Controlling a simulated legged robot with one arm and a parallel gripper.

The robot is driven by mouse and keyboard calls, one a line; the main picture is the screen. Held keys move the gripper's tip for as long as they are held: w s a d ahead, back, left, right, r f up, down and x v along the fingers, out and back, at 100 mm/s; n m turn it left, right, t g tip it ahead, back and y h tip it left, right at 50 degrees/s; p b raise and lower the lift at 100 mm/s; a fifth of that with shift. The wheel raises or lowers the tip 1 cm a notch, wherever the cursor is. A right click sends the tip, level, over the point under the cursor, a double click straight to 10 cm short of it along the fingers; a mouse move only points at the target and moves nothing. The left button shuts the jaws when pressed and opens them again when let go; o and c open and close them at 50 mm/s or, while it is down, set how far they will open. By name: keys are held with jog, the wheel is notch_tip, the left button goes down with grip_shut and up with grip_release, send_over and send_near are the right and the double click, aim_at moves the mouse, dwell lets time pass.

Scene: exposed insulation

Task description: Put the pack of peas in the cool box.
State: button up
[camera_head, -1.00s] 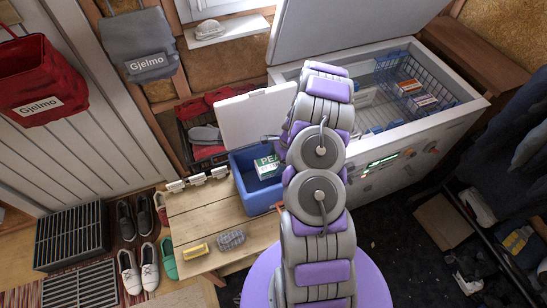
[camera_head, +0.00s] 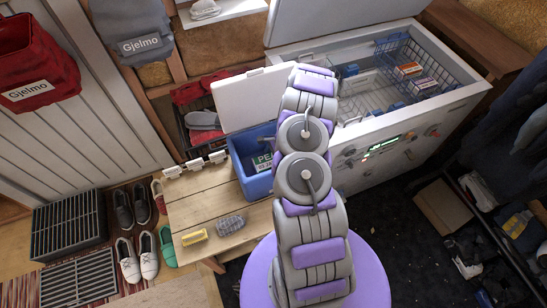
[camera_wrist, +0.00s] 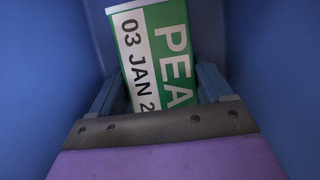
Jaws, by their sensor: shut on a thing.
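The pack of peas (camera_head: 263,161) is green and white with "PEA" lettering and sits inside the blue cool box (camera_head: 257,187). In the wrist view the pack (camera_wrist: 150,50) lies between the fingers of my gripper (camera_wrist: 160,92), which is shut on it. Blue box walls (camera_wrist: 50,90) surround the gripper on both sides. Whether the pack touches the box floor cannot be told. In the head view my arm hides the gripper and the right part of the box. The box's white lid (camera_head: 250,98) stands open behind it.
The cool box stands on a wooden bench (camera_head: 205,205) with a yellow item (camera_head: 194,237) and a grey brush-like item (camera_head: 230,224). An open chest freezer (camera_head: 400,135) with a wire basket (camera_head: 412,65) is at the right. Shoes (camera_head: 137,257) and a slatted crate (camera_head: 68,228) are at the left.

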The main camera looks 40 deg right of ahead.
jog(key=shift+a+r, duration=0.15)
jog(key=shift+a, duration=0.3)
jog(key=o, duration=1.3)
jog(key=shift+d, duration=0.45)
jog(key=shift+d+f, duration=0.2)
jog(key=shift+d, duration=0.15)
jog(key=shift+a+r, duration=0.15)
jog(key=shift+r, duration=0.15)
jog(key=p+v, duration=0.1)
jog(key=v, duration=0.4)
jog(key=p+v, duration=0.1)
jog(key=v, duration=0.5)
jog(key=p+v, duration=0.1)
jog(key=v, duration=0.4)
jog(key=shift+d+r+p, duration=0.3)
jog(key=shift+d, duration=0.1)
